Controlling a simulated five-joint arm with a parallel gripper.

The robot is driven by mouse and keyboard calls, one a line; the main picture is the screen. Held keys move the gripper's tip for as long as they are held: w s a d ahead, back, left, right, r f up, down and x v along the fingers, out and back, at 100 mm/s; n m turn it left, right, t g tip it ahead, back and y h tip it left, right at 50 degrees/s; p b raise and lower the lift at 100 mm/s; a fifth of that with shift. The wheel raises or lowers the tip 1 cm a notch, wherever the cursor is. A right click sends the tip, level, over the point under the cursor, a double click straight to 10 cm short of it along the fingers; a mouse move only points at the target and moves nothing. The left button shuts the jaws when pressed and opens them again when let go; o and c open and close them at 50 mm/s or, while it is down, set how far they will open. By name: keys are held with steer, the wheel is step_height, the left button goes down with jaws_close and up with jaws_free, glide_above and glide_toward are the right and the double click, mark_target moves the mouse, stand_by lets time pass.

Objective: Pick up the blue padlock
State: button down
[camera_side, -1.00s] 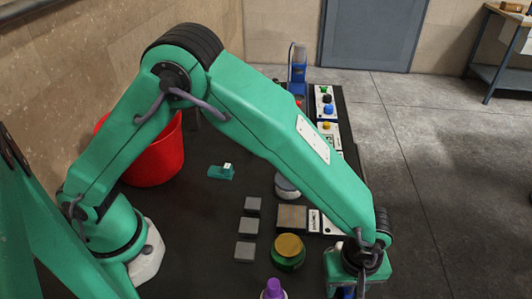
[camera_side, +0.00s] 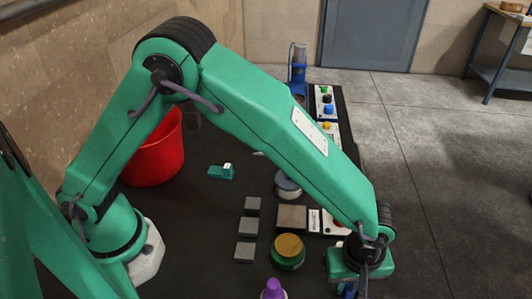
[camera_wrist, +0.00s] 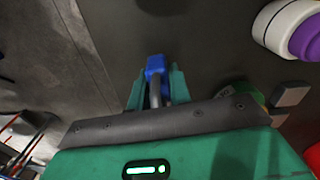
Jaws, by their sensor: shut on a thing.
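The blue padlock (camera_wrist: 155,66) shows between the two green fingers of my gripper (camera_wrist: 157,86) in the wrist view. Its grey shackle runs back between the fingers toward the gripper body. My gripper is shut on the padlock. In the side view my gripper (camera_side: 349,285) is at the bottom right, near the table's front right. A bit of the blue padlock (camera_side: 348,290) shows below the gripper body there. The fingertips are largely hidden in the side view, and I cannot tell whether the padlock touches the table.
Several grey blocks (camera_side: 246,228) lie farther left. A red bucket (camera_side: 155,150) is beyond. Grey floor (camera_side: 455,190) lies right of the table.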

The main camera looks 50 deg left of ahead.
step_height(320, 180, up, 9)
steer(key=shift+f, duration=0.2)
stand_by(0.7)
